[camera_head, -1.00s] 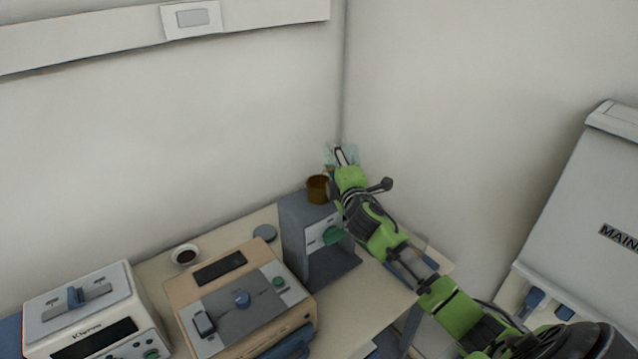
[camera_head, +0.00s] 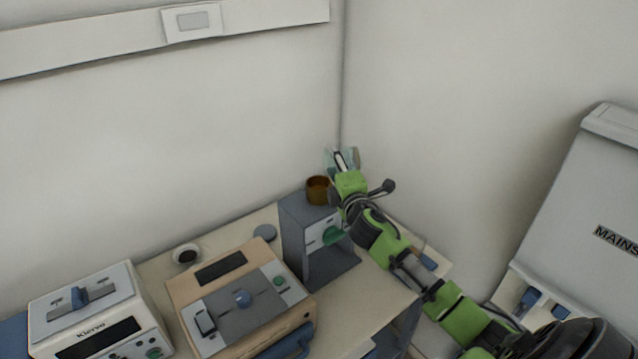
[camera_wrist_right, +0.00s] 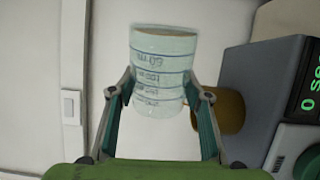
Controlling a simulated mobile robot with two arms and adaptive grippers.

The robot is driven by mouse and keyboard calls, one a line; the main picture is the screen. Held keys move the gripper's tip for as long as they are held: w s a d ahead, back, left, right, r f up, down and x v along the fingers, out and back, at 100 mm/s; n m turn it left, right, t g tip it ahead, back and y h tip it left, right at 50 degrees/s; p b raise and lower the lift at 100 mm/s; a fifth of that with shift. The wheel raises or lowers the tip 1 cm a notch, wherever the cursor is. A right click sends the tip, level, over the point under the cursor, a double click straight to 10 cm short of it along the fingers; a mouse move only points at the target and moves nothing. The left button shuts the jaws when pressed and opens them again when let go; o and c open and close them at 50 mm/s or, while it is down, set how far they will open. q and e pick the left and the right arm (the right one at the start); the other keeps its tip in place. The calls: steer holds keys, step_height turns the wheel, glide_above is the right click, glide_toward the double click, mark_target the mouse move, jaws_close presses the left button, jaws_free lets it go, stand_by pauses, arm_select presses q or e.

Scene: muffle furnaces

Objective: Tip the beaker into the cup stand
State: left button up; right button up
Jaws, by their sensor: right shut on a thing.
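The beaker is clear, with blue volume marks, and fills the upper middle of the right wrist view (camera_wrist_right: 163,65). My right gripper (camera_wrist_right: 160,100) is shut on it, one finger on each side. In the head view the beaker (camera_head: 353,155) is mostly hidden by my right gripper (camera_head: 343,160). A brown cup (camera_head: 317,189) sits on top of the grey stand (camera_head: 292,225), just left of the gripper. In the wrist view the cup (camera_wrist_right: 231,111) lies right of the beaker, partly behind a finger. I cannot tell the beaker's exact tilt. My left gripper is out of view.
A beige device (camera_head: 190,290) and a white device (camera_head: 75,312) stand left of the grey stand on the bench (camera_head: 365,300). Walls close off the back and right.

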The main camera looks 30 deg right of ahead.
steer(key=shift+w+d+f, duration=0.1)
steer(key=shift+w+f, duration=0.05)
steer(key=shift+w, duration=0.3)
steer(key=shift+s, duration=0.2)
steer(key=shift+d+m, duration=0.3)
steer(key=shift+m, duration=0.6)
steer(key=shift+w+d+r+m, duration=0.1)
steer(key=shift+d+m, duration=0.1)
steer(key=shift+m, duration=0.35)
steer(key=shift+d+r+m, duration=0.1)
steer(key=shift+d+m, duration=0.05)
steer(key=shift+m, duration=0.4)
steer(key=shift+r, duration=0.1)
